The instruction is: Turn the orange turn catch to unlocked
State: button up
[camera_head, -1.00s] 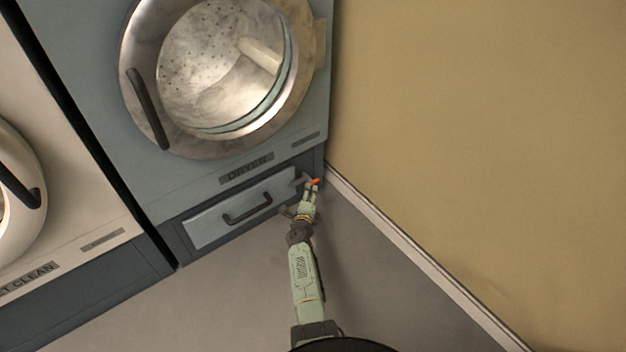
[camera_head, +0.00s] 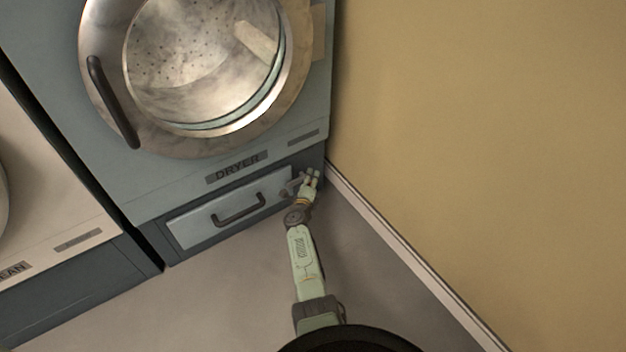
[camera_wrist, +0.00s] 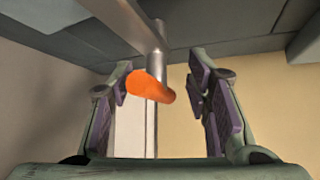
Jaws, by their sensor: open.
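The orange turn catch (camera_wrist: 150,86) shows in the wrist view as an orange grip at the end of a grey metal stem. It lies between the two open fingers of my gripper (camera_wrist: 164,95), nearer the left finger, with clear space to the right finger. I cannot tell whether it touches the left finger. In the head view my gripper (camera_head: 312,175) is at the lower right corner of the dryer front, beside the drawer, and the orange grip is hidden there.
The dryer's drawer (camera_head: 187,226) with its dark handle (camera_head: 238,210) is shut, left of my gripper. The round dryer door (camera_head: 100,35) is above. A yellow wall (camera_head: 480,130) with a pale baseboard (camera_head: 400,248) stands close on the right. The floor in front is clear.

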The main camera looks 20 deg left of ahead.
jog(key=c, duration=1.1)
jog(key=shift+r, duration=0.1)
grip_shut()
jog(key=shift+w, duration=0.1)
